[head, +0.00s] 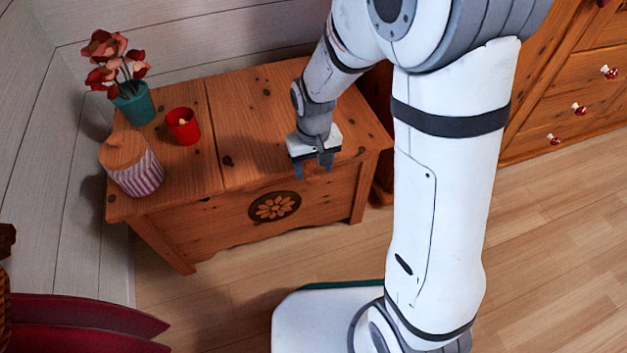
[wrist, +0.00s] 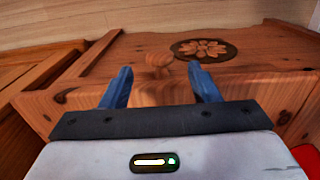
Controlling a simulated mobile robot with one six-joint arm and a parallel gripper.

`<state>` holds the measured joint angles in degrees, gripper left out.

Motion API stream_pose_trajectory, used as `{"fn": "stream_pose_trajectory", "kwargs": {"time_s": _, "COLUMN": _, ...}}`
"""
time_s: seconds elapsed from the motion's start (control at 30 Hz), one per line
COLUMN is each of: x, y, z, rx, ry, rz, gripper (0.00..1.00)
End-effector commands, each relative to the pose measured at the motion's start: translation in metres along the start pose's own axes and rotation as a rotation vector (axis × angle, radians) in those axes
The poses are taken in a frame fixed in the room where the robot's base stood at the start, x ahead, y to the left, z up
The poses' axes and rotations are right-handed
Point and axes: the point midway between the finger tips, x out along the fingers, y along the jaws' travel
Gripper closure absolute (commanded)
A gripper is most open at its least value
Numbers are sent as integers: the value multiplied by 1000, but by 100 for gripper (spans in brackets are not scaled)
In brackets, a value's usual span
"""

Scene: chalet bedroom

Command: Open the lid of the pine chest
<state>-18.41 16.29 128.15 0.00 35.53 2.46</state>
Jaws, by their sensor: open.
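The pine chest (head: 240,225) stands against the wall in the head view, its lid (head: 250,110) shut and lying flat. A dark round flower carving (head: 275,206) marks its front, and it also shows in the wrist view (wrist: 204,49). My gripper (head: 313,170) is at the lid's front edge, right of the carving, pointing down. In the wrist view its two blue fingers (wrist: 160,85) are apart, with a small wooden knob or tab (wrist: 158,61) of the lid between them. I cannot tell whether either finger touches it.
On the chest's left section stand a teal pot of red flowers (head: 133,103), a red candle cup (head: 183,126) and a striped jar with a wooden lid (head: 132,168). A wooden dresser (head: 550,105) stands to the right.

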Motion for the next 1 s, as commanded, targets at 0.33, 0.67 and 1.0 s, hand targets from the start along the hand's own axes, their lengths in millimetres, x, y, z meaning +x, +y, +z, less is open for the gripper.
{"fn": "stream_pose_trajectory", "kwargs": {"time_s": 0.33, "x": 42, "y": 0, "z": 1, "rx": 0, "ry": -1, "rz": 0, "gripper": 45}}
{"fn": "stream_pose_trajectory", "kwargs": {"time_s": 0.67, "x": 42, "y": 0, "z": 0, "rx": -1, "ry": 0, "rz": 0, "gripper": 49}}
{"fn": "stream_pose_trajectory", "kwargs": {"time_s": 1.0, "x": 42, "y": -1, "z": 0, "rx": -1, "ry": 0, "rz": 0, "gripper": 76}}
